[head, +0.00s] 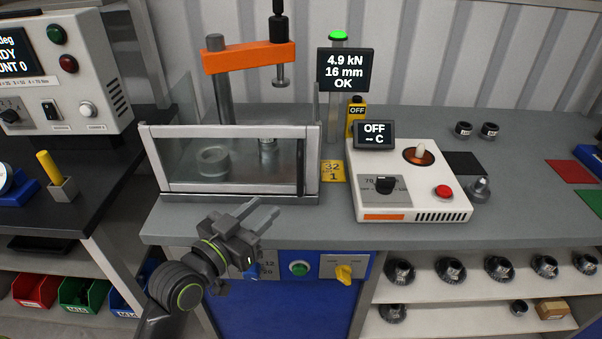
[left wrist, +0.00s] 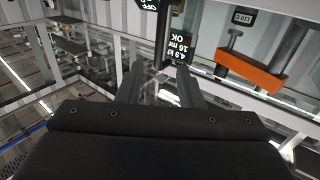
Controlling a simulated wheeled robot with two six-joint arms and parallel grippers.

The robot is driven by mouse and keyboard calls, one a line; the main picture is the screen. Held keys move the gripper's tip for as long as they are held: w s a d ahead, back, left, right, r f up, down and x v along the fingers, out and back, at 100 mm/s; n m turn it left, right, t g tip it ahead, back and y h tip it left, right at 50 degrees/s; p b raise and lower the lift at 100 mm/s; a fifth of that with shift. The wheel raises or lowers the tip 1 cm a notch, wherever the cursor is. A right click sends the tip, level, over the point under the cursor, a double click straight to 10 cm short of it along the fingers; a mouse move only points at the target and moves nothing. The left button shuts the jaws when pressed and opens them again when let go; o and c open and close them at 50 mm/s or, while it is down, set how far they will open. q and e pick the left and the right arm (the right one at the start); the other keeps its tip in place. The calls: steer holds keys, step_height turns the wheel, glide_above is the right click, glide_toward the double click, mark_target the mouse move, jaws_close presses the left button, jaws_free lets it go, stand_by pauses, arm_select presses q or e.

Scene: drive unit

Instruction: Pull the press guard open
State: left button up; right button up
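The press guard (head: 232,131) is a clear panel in a silver frame, standing across the front of the press. A dark upright handle bar (head: 301,168) is at its right end. Behind it stands the press with an orange arm (head: 250,57); the orange arm also shows in the left wrist view (left wrist: 250,73). Inside the guard are a clear ring (head: 212,161) and a small metal part (head: 267,146). My left gripper (head: 266,206) is in front of and below the guard's lower edge, fingers apart and empty, not seen touching it. My right gripper is out of view.
A display reading 4.9 kN (head: 345,70) stands behind the guard's right end. A white heater unit (head: 412,205) sits right of the guard on the grey bench (head: 330,228). A green button (head: 299,268) and yellow knob (head: 344,274) are on the bench front below.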

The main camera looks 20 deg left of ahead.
mark_target(298, 177)
arm_select(q)
steer(key=p+x, duration=0.1)
steer(key=x, duration=1.2)
steer(key=shift+w+f+p, duration=0.1)
steer(key=shift+w+p, duration=0.2)
steer(key=shift+p, duration=0.05)
jaws_close()
